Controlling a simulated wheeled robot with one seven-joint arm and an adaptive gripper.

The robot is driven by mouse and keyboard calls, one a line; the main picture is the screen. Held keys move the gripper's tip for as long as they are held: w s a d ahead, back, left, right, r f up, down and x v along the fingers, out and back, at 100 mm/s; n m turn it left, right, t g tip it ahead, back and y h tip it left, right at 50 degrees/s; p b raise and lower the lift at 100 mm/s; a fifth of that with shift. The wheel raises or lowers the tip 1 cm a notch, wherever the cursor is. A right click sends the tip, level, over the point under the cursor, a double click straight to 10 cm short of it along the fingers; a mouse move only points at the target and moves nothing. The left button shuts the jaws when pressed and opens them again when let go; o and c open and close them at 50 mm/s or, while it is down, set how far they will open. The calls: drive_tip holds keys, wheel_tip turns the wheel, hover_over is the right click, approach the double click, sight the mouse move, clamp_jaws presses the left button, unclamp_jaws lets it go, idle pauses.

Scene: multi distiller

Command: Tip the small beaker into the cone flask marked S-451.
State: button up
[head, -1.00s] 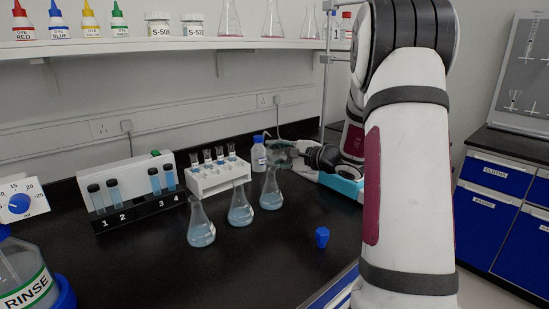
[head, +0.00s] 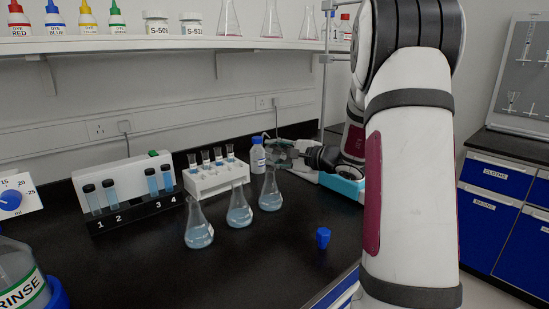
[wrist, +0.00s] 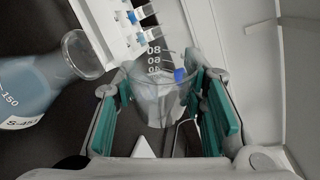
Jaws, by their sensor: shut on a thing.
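My gripper (wrist: 165,88) is shut on the small beaker (wrist: 157,100), a clear glass with white marks, held between the green pads in the wrist view. I cannot tell what is in the beaker. The cone flask marked S-451 (wrist: 38,85) lies just left of the beaker in the wrist view, with blue liquid and its mouth close to the beaker but apart from it. In the head view my gripper (head: 284,153) is behind three cone flasks, close to the rear right one (head: 270,194). Flask labels are too small to read there.
Two more cone flasks (head: 199,229) (head: 239,210) with blue liquid stand in front. A white vial rack (head: 216,180), a numbered tube rack (head: 132,205) and a small bottle (head: 258,155) stand nearby. A blue stopper (head: 323,237) is on the bench, whose front is mostly clear.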

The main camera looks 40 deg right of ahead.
drive_tip(key=shift+a+r+n+t+b, duration=0.1)
drive_tip(key=shift+r+n+t+b, duration=0.45)
drive_tip(key=shift+b, duration=2)
drive_tip(key=shift+s+a+n+b, duration=0.15)
drive_tip(key=shift+n+b, duration=0.8)
drive_tip(key=shift+b, duration=3.15)
drive_tip(key=shift+a+r+n+b, duration=0.1)
drive_tip(key=shift+r+n+b, duration=0.2)
drive_tip(key=shift+b, duration=0.4)
drive_tip(key=shift+f+m+p, duration=0.15)
drive_tip(key=shift+m+p, duration=0.45)
drive_tip(key=shift+p, duration=0.3)
drive_tip(key=shift+f, duration=0.2)
drive_tip(key=shift+d+m+p, duration=0.2)
drive_tip(key=shift+m+p, duration=0.1)
drive_tip(key=shift+p, duration=0.05)
drive_tip(key=shift+g+p, duration=0.25)
drive_tip(key=shift+p, duration=0.2)
drive_tip(key=shift+d+f+m+g+p, duration=0.1)
drive_tip(key=shift+f+m+g+p, duration=0.2)
drive_tip(key=shift+m, duration=0.2)
